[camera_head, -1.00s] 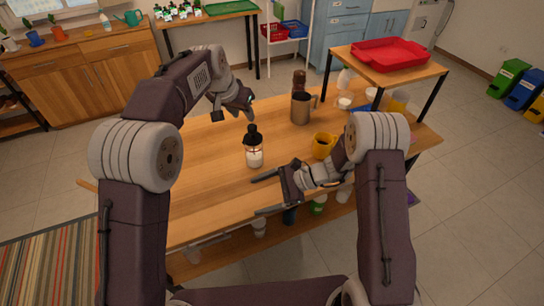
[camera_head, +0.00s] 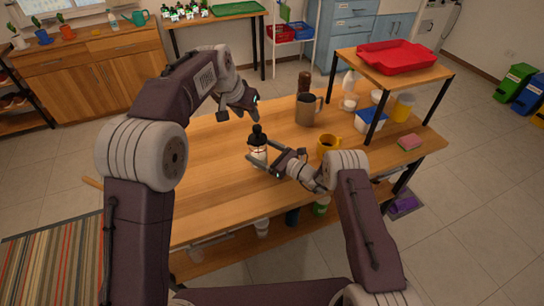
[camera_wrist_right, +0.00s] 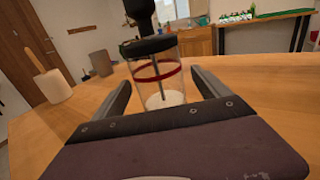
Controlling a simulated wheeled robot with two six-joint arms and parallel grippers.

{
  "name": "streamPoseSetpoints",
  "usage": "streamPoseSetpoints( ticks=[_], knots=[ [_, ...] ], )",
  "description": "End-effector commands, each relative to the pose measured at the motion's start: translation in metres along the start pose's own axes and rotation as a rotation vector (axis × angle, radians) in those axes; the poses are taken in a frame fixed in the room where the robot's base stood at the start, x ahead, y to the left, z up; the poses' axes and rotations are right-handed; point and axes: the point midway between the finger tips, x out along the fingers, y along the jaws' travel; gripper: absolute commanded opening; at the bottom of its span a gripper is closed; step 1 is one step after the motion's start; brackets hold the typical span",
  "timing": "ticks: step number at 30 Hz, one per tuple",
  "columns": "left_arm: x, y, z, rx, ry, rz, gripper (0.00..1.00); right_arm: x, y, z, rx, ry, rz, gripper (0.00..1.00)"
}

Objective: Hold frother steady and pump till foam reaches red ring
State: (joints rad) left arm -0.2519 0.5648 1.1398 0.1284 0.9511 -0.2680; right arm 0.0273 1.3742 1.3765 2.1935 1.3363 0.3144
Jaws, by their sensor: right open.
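The frother (camera_head: 258,152) stands upright on the wooden table, a clear jar with a black lid and black pump knob. In the right wrist view the frother (camera_wrist_right: 158,85) shows a red ring around its upper wall, a thin rod inside and white liquid low at the bottom. My right gripper (camera_head: 259,155) is open, with its fingers on either side of the jar; in the wrist view a gap shows beside each finger. My left gripper (camera_head: 250,112) is above and behind the frother, apart from it; whether its jaws are open I cannot tell.
A raised shelf with a red tray (camera_head: 396,57) fills the right end. The table's left side is clear.

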Motion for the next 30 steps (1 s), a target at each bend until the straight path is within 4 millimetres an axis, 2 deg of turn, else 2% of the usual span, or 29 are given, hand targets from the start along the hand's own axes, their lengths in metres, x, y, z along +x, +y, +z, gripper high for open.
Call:
streamPoseSetpoints(
  ticks=[5,13,21,22,30],
  knots=[
    [0.000,0.000,0.000,0.000,0.000,0.000,0.36,0.017,0.000,0.000,0.000,0.000,0.001,0.86],
    [0.000,0.000,0.000,0.000,0.000,0.000,0.36,0.019,0.000,0.000,0.001,0.001,0.000,0.86],
    [0.000,0.000,0.000,0.000,0.000,0.000,0.36,0.019,0.000,0.000,0.001,0.001,0.000,0.11],
    [0.000,0.000,0.000,0.000,0.000,0.000,0.36,0.019,0.000,0.000,0.001,0.001,0.000,0.04],
    [0.000,0.000,0.000,0.000,0.000,0.000,0.36,0.019,0.000,0.000,0.000,0.001,0.000,0.04]
  ],
)
